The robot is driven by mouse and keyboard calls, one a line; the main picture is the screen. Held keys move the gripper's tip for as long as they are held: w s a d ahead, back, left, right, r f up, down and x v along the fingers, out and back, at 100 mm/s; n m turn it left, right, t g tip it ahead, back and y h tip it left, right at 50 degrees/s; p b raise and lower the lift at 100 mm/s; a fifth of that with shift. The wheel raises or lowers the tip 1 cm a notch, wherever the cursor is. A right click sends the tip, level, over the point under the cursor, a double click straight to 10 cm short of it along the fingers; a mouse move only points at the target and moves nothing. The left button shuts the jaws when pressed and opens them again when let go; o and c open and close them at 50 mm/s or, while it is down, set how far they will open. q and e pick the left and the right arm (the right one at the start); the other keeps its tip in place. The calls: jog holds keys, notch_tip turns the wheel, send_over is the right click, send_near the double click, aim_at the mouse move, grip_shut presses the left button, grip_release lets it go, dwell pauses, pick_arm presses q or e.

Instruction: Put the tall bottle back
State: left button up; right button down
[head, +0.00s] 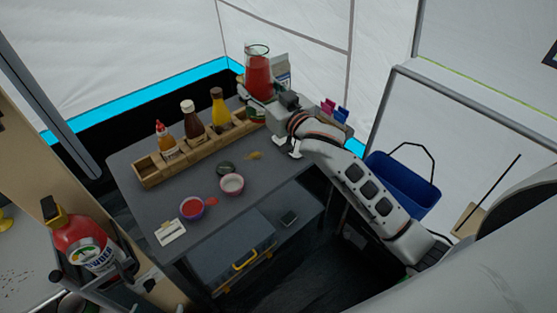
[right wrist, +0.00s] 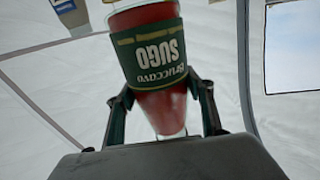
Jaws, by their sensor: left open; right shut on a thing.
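The tall bottle (head: 258,76) is clear with red contents and a green label. The rack's leftmost compartment looks empty.
The rack holds an orange-red bottle (head: 165,138), a brown bottle (head: 192,120) and a yellow bottle (head: 218,108). A carton (head: 281,68) is behind the tall bottle. Bowls (head: 192,208) (head: 231,185) and a card (head: 170,232) are in front. A blue bucket (head: 400,183) is at right.

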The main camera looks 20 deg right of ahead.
jog(key=shift+d+r, duration=0.15)
jog(key=shift+r, duration=0.1)
jog(key=shift+f, duration=0.3)
pick_arm(q)
jog(key=shift+w+d+f+h+b, duration=0.2)
jog(key=shift+d+f+b, duration=0.3)
jog(key=shift+b, duration=0.5)
jog(key=shift+w+d+f+h+b, duration=0.2)
jog(key=shift+d+f+b, duration=0.3)
jog(key=shift+b, duration=0.45)
pick_arm(e)
notch_tip(320, 180, down, 19)
jog(key=shift+f, duration=0.2)
jog(key=c, duration=1.2)
grip_release()
jog(key=shift+f, duration=0.25)
jog(key=o, duration=0.3)
pick_arm(q)
jog(key=shift+r, duration=0.15)
